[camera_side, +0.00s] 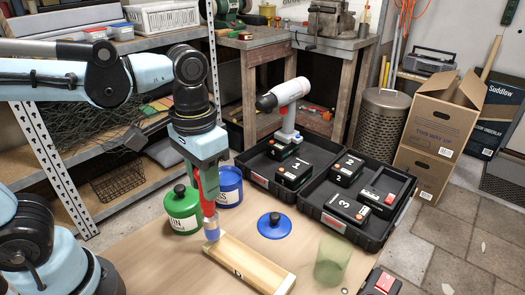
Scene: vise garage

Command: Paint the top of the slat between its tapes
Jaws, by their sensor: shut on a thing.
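My gripper (205,170) points down and is shut on a brush (208,205) with a red handle. The brush's lower end (212,231) is blue. It hangs at the far left end of a long pale wooden piece (265,266), which looks like the slat; I cannot tell whether it touches. No tapes can be made out on it. A blue tin (229,190) stands behind the brush, and a blue lid with a dark knob (274,227) lies on the table to the right. A green tin (183,213) with a dark knob on top stands left of the brush.
A translucent green cup (331,262) stands on the table (170,268) right of the wooden piece. A black open case (387,228) with numbered black blocks and a white-and-grey tool (285,97) stand behind. A red-and-black block (381,284) is at the front right.

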